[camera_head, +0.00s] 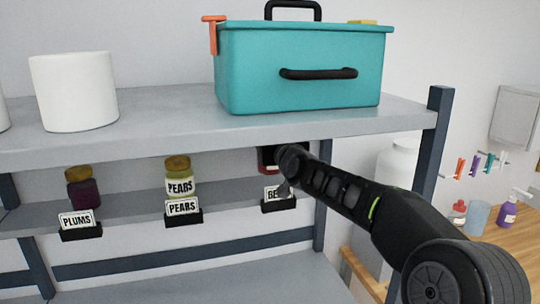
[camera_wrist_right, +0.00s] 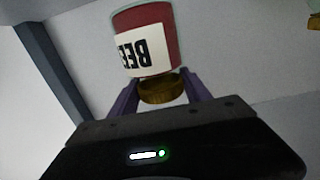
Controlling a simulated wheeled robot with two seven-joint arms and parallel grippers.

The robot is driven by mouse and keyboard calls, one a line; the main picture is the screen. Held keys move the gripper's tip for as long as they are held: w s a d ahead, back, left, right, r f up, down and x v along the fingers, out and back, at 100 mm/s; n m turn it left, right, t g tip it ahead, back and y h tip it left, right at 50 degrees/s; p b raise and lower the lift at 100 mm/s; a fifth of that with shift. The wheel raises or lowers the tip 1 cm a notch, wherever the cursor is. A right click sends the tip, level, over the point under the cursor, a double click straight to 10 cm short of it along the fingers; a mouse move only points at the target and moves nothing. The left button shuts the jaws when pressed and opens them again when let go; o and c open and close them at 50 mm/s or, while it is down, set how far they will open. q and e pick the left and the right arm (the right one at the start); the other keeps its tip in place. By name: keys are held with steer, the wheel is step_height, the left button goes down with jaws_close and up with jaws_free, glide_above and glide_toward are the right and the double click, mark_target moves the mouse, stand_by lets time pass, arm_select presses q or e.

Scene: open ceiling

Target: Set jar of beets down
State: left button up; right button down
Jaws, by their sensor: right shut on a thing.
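The jar of beets (camera_wrist_right: 165,40) is dark red with a white label and a gold lid, and shows upside down in the right wrist view. My right gripper (camera_wrist_right: 160,95) is shut on it at the lid. In the head view the jar (camera_head: 268,158) shows only partly, behind my right gripper (camera_head: 284,172), over the middle shelf (camera_head: 135,203) and behind the label holder starting "BE" (camera_head: 278,197). I cannot tell whether its base touches the shelf. My left gripper is not in view.
A plums jar (camera_head: 83,188) and a pears jar (camera_head: 179,177) stand on the same shelf behind their label holders. The upper shelf (camera_head: 170,125) is close above, bearing a teal toolbox (camera_head: 300,75) and a white cylinder (camera_head: 75,92). A rack post (camera_head: 432,145) stands right.

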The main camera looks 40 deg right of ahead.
step_height(320, 180, down, 3)
steer(key=shift+f+b, duration=0.15)
steer(key=shift+b, duration=0.6)
steer(key=shift+w+f+p, duration=0.1)
steer(key=shift+w+p, duration=0.05)
steer(key=shift+p, duration=0.2)
steer(key=shift+f, duration=0.15)
steer(key=shift+c, duration=2.4)
jaws_free()
steer(key=shift+f, duration=0.15)
steer(key=shift+s, duration=0.2)
steer(key=b+v, duration=0.4)
steer(key=v, duration=0.7)
steer(key=shift+s+a, duration=0.2)
steer(key=shift+s, duration=0.1)
